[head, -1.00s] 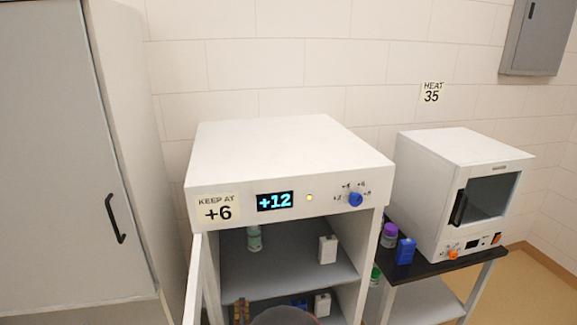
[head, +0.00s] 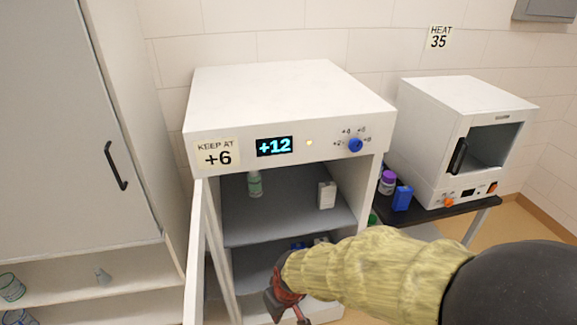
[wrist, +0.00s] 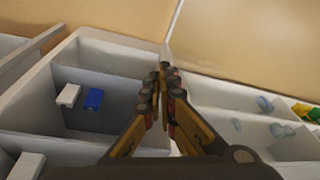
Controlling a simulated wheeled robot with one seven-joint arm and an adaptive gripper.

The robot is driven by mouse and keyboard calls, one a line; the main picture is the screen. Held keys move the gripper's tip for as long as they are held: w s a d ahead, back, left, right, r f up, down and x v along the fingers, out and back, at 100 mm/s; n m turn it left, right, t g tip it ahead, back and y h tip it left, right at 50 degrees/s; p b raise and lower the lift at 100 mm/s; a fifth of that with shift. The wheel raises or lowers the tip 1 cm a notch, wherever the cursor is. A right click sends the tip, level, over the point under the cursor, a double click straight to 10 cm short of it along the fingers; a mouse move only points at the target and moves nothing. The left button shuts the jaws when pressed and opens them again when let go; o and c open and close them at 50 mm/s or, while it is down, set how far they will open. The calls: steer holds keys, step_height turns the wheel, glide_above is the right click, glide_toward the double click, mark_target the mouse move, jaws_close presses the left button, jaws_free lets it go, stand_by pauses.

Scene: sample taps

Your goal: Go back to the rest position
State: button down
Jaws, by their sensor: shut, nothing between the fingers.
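My gripper (head: 288,302) is low in front of the open fridge (head: 290,85) in the head view, with my arm reaching in from the right. In the wrist view my gripper (wrist: 165,75) has its fingers together with nothing between them, beside the open door edge (wrist: 172,25). The fridge display (head: 275,146) reads +12, and a label (head: 217,153) says KEEP AT +6. The fridge door (head: 196,255) stands open on the left. A blue knob (head: 355,145) is on the front panel.
A green-white bottle (head: 254,183) and a white box (head: 326,194) stand on the upper shelf. At right, a heating oven (head: 470,140) is on a black-topped table with a purple-capped jar (head: 388,182) and a blue box (head: 402,198). A tall cabinet (head: 70,130) stands left.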

steer(key=s+d+r+m+t, duration=0.1)
steer(key=s+d+r+m, duration=0.1)
steer(key=d+r, duration=0.5)
steer(key=s+d+r+m+t+h, duration=0.1)
steer(key=s+d+r+m, duration=0.1)
steer(key=s+d+r, duration=0.3)
steer(key=s+d+r+m+t+h, duration=0.1)
steer(key=s+d+r, duration=0.3)
steer(key=d+r, duration=0.6)
steer(key=shift+r+m+t, duration=0.3)
steer(key=shift+r+m, duration=0.35)
steer(key=shift+m, duration=0.05)
